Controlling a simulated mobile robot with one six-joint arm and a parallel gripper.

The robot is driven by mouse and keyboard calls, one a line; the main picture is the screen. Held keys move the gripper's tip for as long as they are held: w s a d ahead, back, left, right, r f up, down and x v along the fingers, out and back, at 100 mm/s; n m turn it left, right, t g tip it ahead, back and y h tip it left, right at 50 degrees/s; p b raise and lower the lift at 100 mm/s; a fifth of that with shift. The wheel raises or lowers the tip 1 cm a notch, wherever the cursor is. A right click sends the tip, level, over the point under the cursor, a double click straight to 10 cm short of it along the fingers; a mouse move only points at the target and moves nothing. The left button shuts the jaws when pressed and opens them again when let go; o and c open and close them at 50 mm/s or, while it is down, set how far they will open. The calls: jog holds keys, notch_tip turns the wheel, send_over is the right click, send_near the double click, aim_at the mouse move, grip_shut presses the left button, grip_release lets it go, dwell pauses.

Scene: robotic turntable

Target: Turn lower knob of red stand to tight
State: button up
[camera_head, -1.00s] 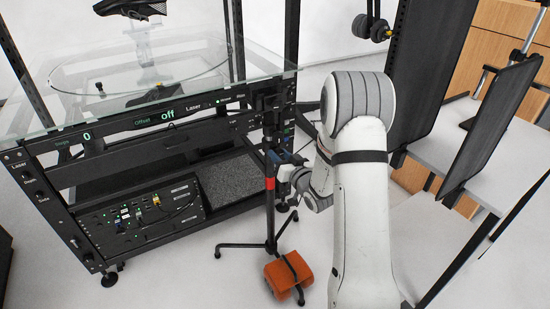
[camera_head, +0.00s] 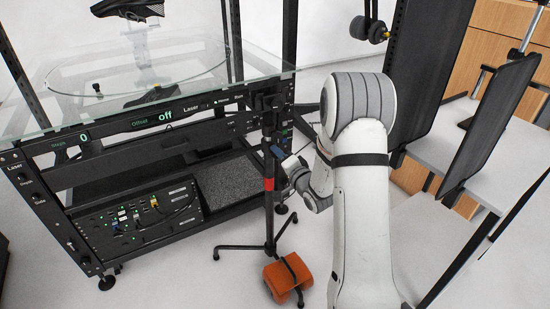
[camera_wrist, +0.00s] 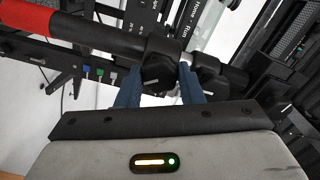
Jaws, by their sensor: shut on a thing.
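The stand (camera_head: 269,205) is a thin black upright on a tripod foot, with a red band (camera_head: 269,184) around it. In the wrist view its pole runs across the top, with the red part (camera_wrist: 28,17) at the left. A black knob with a pale line (camera_wrist: 157,73) sits on the clamp nearest the red part. My gripper (camera_wrist: 159,82) has its blue fingers on both sides of this knob and is shut on it. A second dark clamp (camera_wrist: 216,72) lies just to the right. In the head view my gripper (camera_head: 279,152) is small and partly hidden by my wrist.
A black rack with a glass top (camera_head: 150,85) stands at the left, close to the stand. An orange weight bag (camera_head: 288,277) lies at the tripod foot. Black panels (camera_head: 490,130) and a pale shelf (camera_head: 420,215) are at the right.

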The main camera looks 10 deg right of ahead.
jog(key=shift+s+f+m+p, duration=0.15)
jog(key=shift+m+p, duration=0.15)
jog(key=shift+m, duration=1.45)
jog(key=shift+w+f+m+p, duration=0.1)
jog(key=shift+m+p, duration=0.15)
jog(key=shift+m, duration=1.5)
jog(key=shift+s, duration=0.1)
jog(key=o, duration=1)
jog(key=shift+r, duration=0.1)
jog(key=p+v, duration=0.1)
jog(key=v, duration=0.6)
jog(key=shift+s+d, duration=0.2)
jog(key=shift+s, duration=0.1)
